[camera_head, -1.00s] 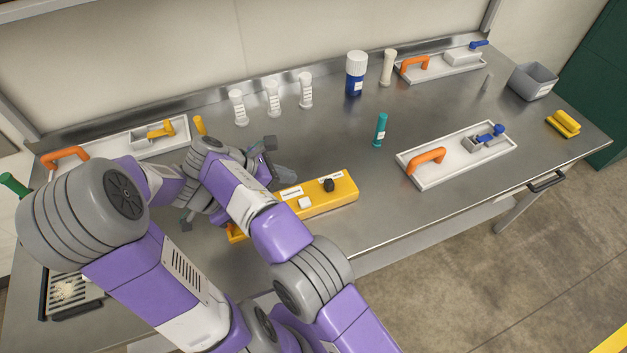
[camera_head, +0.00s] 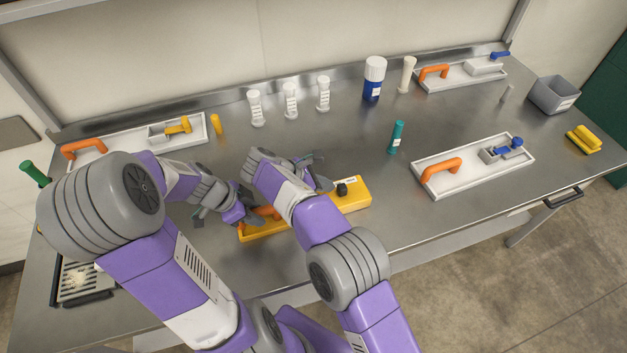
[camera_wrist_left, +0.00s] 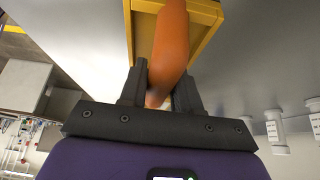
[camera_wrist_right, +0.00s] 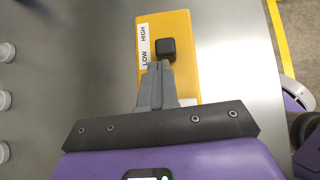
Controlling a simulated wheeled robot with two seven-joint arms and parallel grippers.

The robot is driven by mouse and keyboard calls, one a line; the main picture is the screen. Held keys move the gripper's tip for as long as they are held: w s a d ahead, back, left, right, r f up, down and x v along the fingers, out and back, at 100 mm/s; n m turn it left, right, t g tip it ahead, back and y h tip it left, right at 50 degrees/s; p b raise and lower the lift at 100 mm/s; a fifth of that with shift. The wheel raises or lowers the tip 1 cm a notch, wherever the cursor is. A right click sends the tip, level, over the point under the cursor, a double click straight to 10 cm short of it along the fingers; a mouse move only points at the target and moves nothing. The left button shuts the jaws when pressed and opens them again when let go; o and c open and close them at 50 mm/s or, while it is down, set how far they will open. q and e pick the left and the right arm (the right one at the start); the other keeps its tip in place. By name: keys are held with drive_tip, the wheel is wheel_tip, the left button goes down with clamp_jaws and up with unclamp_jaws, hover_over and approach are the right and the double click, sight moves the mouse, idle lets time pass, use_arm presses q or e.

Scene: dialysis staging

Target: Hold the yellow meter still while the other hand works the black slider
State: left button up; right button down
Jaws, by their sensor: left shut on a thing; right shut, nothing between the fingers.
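The yellow meter (camera_head: 358,194) lies on the steel table, partly hidden by my right arm. My left gripper (camera_wrist_left: 160,75) is shut on the orange handle (camera_wrist_left: 171,40) at the meter's left end; the handle also shows in the head view (camera_head: 270,211). The black slider (camera_wrist_right: 167,48) stands on the meter beside a white LOW/HIGH label (camera_wrist_right: 143,46). My right gripper (camera_wrist_right: 159,66) is shut and empty over the meter. Its fingertips are at the slider's near, LOW side; I cannot tell whether they touch it. The slider also shows in the head view (camera_head: 342,189).
A teal cylinder (camera_head: 396,137) stands behind the meter. A white tray with an orange handle (camera_head: 474,166) lies to the right. White vials (camera_head: 291,101) and a blue bottle (camera_head: 373,80) stand at the back. Table between meter and right tray is clear.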

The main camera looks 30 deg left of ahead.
drive_tip(key=shift+w+d+f, duration=0.2)
drive_tip(key=shift+w+f, duration=0.1)
drive_tip(key=shift+f, duration=0.05)
drive_tip(key=shift+w+d, duration=0.7)
drive_tip(key=shift+w, duration=0.2)
drive_tip(key=shift+w+d, duration=0.7)
drive_tip(key=shift+w, duration=0.2)
drive_tip(key=v, duration=1)
drive_tip(key=shift+s, duration=0.15)
use_arm(q)
drive_tip(key=shift+n+b, duration=0.3)
drive_tip(key=shift+b, duration=0.1)
use_arm(e)
drive_tip(key=shift+a+f, duration=0.1)
drive_tip(key=shift+f, duration=0.25)
